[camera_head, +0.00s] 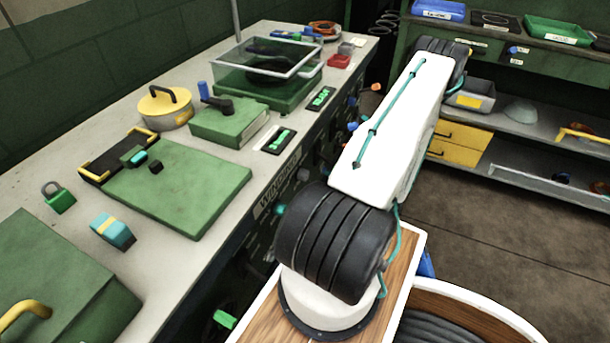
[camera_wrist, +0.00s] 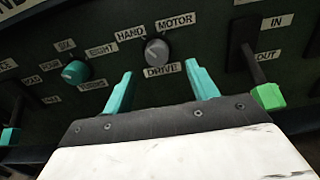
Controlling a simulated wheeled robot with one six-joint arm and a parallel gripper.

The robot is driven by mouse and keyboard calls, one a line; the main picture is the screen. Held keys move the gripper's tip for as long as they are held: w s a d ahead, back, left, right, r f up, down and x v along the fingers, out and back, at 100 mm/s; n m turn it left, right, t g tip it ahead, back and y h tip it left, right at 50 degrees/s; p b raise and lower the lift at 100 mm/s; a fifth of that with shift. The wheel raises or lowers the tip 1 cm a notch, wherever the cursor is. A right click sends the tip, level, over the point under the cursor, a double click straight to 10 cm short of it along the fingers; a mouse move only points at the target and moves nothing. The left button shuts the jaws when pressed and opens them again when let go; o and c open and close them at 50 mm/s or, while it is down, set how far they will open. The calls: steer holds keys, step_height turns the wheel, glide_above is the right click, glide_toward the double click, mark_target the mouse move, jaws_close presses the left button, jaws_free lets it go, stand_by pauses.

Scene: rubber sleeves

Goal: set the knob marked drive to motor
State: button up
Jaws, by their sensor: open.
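In the wrist view, a round grey knob (camera_wrist: 157,52) sits on a dark upright panel. The label DRIVE (camera_wrist: 163,70) is just below it, HAND (camera_wrist: 130,33) at its upper left and MOTOR (camera_wrist: 175,22) at its upper right. I cannot tell clearly which label its pointer faces. My gripper (camera_wrist: 161,84) is open and empty; its two teal fingers stand wide apart, left and right of the knob and lower in the picture, not touching it.
In the wrist view, a teal knob (camera_wrist: 75,72) with number labels is left of the grey one. A lever with a green end (camera_wrist: 268,95), between IN and OUT, is at the right. In the head view, the bench top (camera_head: 185,270) holds green boxes and a pot (camera_head: 165,110).

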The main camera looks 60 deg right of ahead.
mark_target(307, 176)
steer(key=w, duration=0.4)
steer(key=w+a, duration=0.1)
steer(key=w, duration=0.1)
steer(key=shift+w, duration=0.3)
steer(key=c, duration=1)
